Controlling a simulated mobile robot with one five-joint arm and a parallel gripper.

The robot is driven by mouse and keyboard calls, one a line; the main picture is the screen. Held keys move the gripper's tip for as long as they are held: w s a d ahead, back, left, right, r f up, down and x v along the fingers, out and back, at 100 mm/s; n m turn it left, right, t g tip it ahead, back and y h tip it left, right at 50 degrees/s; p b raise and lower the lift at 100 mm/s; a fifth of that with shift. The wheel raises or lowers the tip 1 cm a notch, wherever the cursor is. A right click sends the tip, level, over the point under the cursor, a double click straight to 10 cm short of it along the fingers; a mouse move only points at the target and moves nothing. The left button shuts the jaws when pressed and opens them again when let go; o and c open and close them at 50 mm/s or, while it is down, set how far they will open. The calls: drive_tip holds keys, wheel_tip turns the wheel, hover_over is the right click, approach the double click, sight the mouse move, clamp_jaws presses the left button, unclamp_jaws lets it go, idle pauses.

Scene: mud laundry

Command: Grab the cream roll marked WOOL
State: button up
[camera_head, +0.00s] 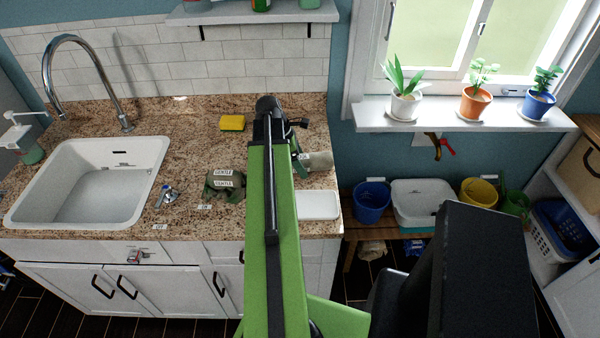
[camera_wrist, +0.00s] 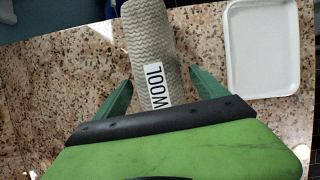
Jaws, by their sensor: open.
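The cream roll marked WOOL (camera_wrist: 152,45) lies on the speckled stone counter, with its black-on-white label facing up in the wrist view. My gripper (camera_wrist: 161,80) is open, with one green finger on each side of the labelled end of the roll. A gap shows between the roll and each finger; I cannot tell how high the fingertips are above the counter. In the head view the roll (camera_head: 320,160) shows just right of my arm's end, partly hidden by it.
A white tray (camera_wrist: 263,50) lies right of the roll. The counter's right edge is close to the roll.

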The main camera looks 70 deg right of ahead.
clamp_jaws()
idle(0.6)
drive_tip(key=shift+r+p, duration=0.15)
drive_tip(key=shift+p, duration=0.2)
